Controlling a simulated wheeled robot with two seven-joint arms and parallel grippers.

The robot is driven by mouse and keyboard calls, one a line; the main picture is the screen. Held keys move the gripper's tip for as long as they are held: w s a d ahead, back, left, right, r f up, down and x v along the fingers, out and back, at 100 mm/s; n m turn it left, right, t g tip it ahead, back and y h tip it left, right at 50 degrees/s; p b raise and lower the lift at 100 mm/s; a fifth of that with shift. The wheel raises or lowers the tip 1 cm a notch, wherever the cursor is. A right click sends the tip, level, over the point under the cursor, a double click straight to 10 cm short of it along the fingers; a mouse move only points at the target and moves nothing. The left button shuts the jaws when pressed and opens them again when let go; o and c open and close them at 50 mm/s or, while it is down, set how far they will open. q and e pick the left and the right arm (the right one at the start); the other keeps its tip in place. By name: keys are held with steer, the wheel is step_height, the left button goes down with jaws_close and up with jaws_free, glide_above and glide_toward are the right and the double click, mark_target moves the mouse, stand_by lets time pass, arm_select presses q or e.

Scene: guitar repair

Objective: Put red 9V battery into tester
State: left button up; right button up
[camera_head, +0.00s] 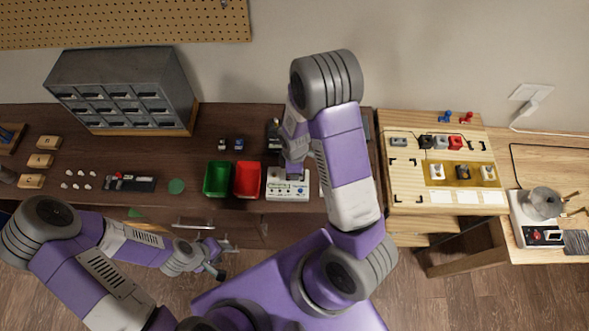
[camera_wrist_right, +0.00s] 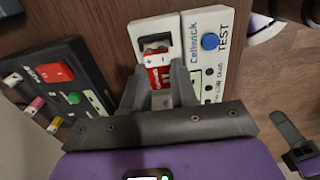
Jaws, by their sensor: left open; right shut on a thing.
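The red battery (camera_wrist_right: 158,61), with a white band and label, is between the fingers of my right gripper (camera_wrist_right: 159,78) in the right wrist view. Its far end is at the slot of the white tester (camera_wrist_right: 193,62), which carries a blue TEST button. I cannot tell how deep the battery sits in the slot. In the head view the tester (camera_head: 288,191) lies at the front edge of the dark bench, below my right gripper (camera_head: 294,167); the battery is hidden there. My left gripper (camera_head: 222,260) is open and empty, in front of the bench.
A green bin (camera_head: 217,179) and a red bin (camera_head: 247,180) stand just left of the tester. A black device (camera_wrist_right: 62,78) with red and green buttons lies beside it in the wrist view. A grey drawer cabinet (camera_head: 125,90) stands at the back left.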

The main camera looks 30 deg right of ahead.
steer(key=o, duration=1.4)
steer(key=shift+r+p, duration=2.7)
steer(key=shift+r, duration=0.85)
steer(key=shift+s+f, duration=0.1)
